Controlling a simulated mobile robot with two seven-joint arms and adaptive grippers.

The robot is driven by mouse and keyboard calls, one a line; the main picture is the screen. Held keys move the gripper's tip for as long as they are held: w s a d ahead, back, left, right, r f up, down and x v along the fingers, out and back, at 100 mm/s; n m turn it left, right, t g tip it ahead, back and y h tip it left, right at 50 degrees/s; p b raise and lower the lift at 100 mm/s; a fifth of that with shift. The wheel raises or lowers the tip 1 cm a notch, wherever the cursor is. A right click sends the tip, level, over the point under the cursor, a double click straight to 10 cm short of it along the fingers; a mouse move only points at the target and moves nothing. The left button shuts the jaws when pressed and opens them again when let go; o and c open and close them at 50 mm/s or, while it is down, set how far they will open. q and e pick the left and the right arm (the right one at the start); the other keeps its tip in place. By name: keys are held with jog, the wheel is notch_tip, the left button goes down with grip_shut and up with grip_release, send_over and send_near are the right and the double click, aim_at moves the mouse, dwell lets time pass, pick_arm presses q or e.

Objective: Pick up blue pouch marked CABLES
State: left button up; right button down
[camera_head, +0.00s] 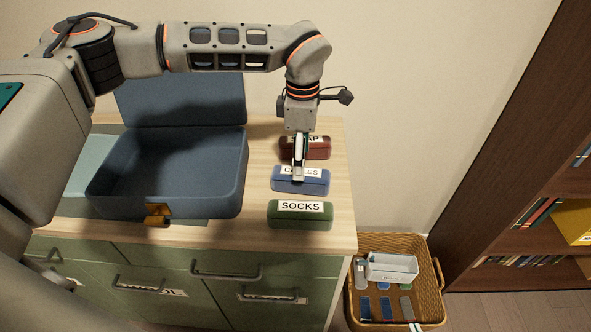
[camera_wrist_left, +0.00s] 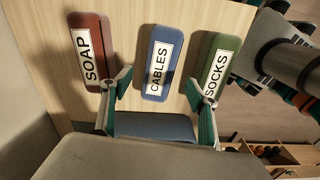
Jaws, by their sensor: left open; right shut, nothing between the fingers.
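The blue pouch marked CABLES (camera_head: 316,188) lies on the wooden cabinet top, between the dark red SOAP pouch (camera_head: 318,153) and the green SOCKS pouch (camera_head: 300,219). My left gripper (camera_head: 299,177) points down over the blue pouch and partly covers its label. In the left wrist view the blue pouch (camera_wrist_left: 157,65) lies ahead, between the open fingers of the left gripper (camera_wrist_left: 158,82). One finger is on the SOAP side, the other on the SOCKS side. Contact cannot be told. My right gripper's tip (camera_head: 415,327) just shows at the bottom edge, shut and empty.
An open blue case (camera_head: 200,205) stands left of the pouches. The cabinet's edge is close to their right. A wicker basket (camera_head: 438,300) with small items stands on the floor, lower right. A dark bookshelf (camera_head: 500,150) stands at the right.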

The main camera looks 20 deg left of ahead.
pick_arm(q)
jog(key=shift+s+f, duration=0.1)
jog(key=shift+f, duration=1.35)
notch_tip(320, 180, down, 5)
jog(key=shift+r+p, duration=0.1)
jog(key=shift+p, duration=0.3)
jog(key=c, duration=1.3)
